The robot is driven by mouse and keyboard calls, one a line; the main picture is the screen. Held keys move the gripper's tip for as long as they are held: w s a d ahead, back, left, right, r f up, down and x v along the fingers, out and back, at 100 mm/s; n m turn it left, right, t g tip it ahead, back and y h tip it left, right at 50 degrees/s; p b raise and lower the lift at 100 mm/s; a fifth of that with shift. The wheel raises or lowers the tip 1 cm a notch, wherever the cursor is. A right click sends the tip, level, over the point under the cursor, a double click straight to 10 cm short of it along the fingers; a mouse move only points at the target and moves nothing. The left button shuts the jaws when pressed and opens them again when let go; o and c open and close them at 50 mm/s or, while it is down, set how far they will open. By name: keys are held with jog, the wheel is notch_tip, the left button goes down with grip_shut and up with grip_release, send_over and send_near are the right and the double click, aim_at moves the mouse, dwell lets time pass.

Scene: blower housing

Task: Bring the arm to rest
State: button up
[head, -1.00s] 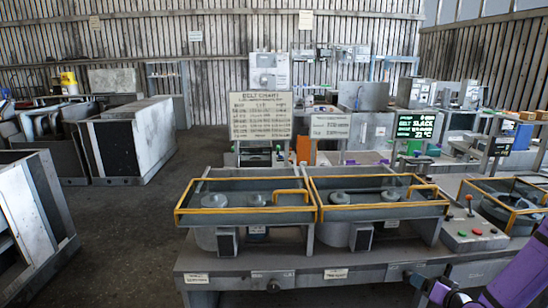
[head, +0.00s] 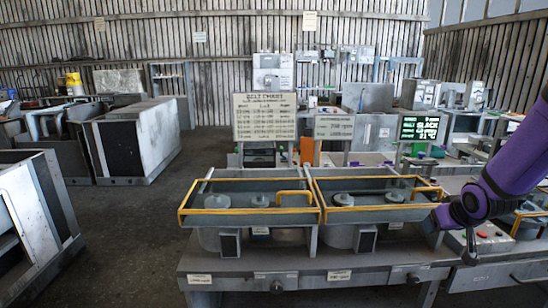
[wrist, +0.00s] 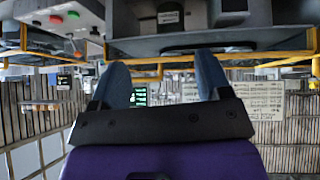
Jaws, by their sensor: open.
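My arm shows purple at the right edge of the head view, with a dark joint in front of the right end of the bench. The gripper end is hard to make out there. In the wrist view my gripper (wrist: 162,80) has two dark blue fingers, spread apart with nothing between them. That view looks upside down, with the bench parts at the top. The bench (head: 235,264) carries two yellow-edged guarded trays, the left tray (head: 249,213) and the right tray (head: 375,213), both with grey round parts inside.
A control box (head: 488,237) and another yellow-railed unit (head: 519,224) are partly hidden behind my arm. A belt chart board (head: 265,116) and a green-lettered screen (head: 419,128) stand behind the trays. Grey cabinets (head: 133,140) stand at left, with open floor (head: 130,225) before them.

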jog(key=s+a+r+g+h, duration=0.1)
jog(key=s+a+r, duration=0.3)
jog(key=s+r, duration=0.25)
jog(key=s+a+r, duration=0.3)
jog(key=s+r, duration=0.2)
jog(key=r, duration=0.3)
jog(key=s+a+r+y, duration=0.1)
jog(key=s+a+r, duration=0.1)
jog(key=s, duration=0.5)
jog(key=s+a+r+g+y, duration=0.1)
jog(key=s+a+r, duration=0.2)
jog(key=s, duration=0.5)
jog(key=shift+s+a+r+g, duration=0.2)
jog(key=shift+a+g, duration=0.1)
jog(key=shift+a, duration=0.15)
jog(key=shift+w, duration=0.1)
